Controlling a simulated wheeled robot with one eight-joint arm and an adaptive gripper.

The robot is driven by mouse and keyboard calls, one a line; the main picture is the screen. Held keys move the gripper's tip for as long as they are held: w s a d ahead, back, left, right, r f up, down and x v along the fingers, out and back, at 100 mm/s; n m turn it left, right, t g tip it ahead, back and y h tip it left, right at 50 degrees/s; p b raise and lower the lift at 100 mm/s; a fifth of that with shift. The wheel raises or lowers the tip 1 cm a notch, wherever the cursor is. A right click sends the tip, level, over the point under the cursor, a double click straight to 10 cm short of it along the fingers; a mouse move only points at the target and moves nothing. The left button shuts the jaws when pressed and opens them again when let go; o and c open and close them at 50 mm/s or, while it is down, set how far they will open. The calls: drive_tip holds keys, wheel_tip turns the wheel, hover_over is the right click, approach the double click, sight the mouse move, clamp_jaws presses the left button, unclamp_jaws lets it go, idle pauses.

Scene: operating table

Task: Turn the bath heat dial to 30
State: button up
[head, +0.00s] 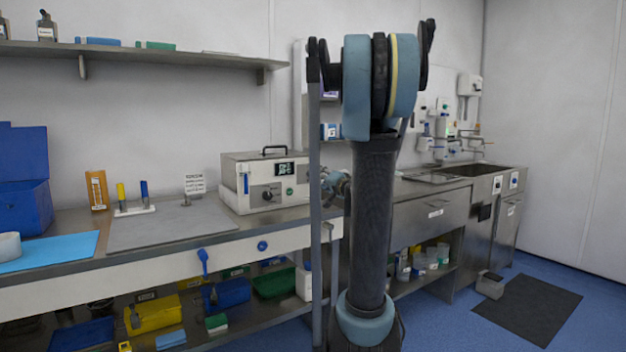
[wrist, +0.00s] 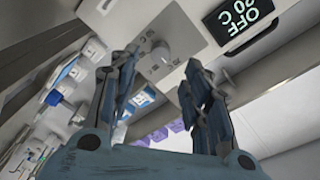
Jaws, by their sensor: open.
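The bath (head: 237,166) is a pale metal box with a black top handle, standing on the bench. Its heat dial (head: 267,196) is a small round knob on the front, below a dark display (head: 284,169). In the wrist view the dial (wrist: 160,54) shows pale grey with markings around it, and the display (wrist: 238,17) reads OFF and what looks like 20 °C. My gripper (wrist: 162,62) is open and empty, its two fingers spread either side of the dial in the picture; I cannot tell the remaining gap.
A grey mat (head: 165,228) lies on the bench left of the bath, with a small sign (head: 195,183) behind it. A wall shelf (head: 140,52) runs above. A sink unit (head: 480,172) stands right.

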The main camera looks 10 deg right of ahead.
drive_tip(key=x, duration=0.7)
drive_tip(key=shift+c, duration=0.5)
drive_tip(key=shift+s, duration=0.1)
clamp_jaws()
